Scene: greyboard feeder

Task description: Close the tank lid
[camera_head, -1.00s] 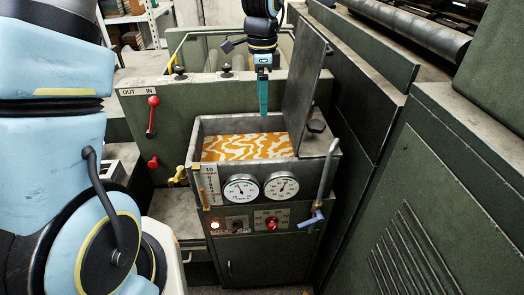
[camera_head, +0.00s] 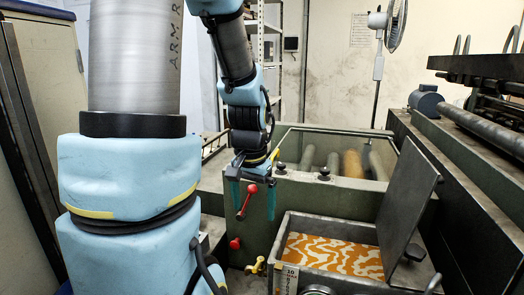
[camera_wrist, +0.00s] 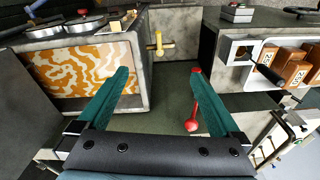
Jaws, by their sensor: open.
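The tank (camera_head: 330,222) stands at the lower right of the head view, with orange-and-white swirled contents (camera_head: 335,252) showing inside. Its grey lid (camera_head: 409,195) stands up at the right side, tilted open, with a dark knob (camera_head: 414,253) on its outer face. My gripper (camera_head: 253,202) is open and empty, left of the tank and apart from the lid. In the wrist view my gripper (camera_wrist: 160,100) has its two green fingers spread. The tank (camera_wrist: 141,72) shows there at the left, and a dark panel at the far left may be the lid.
A red-knobbed lever (camera_head: 246,200) is close to my gripper in the head view; it also shows in the wrist view (camera_wrist: 191,124). A yellow valve handle (camera_head: 255,266) is by the tank's left side. Rollers (camera_head: 333,163) lie in the trough behind. Machinery borders the right.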

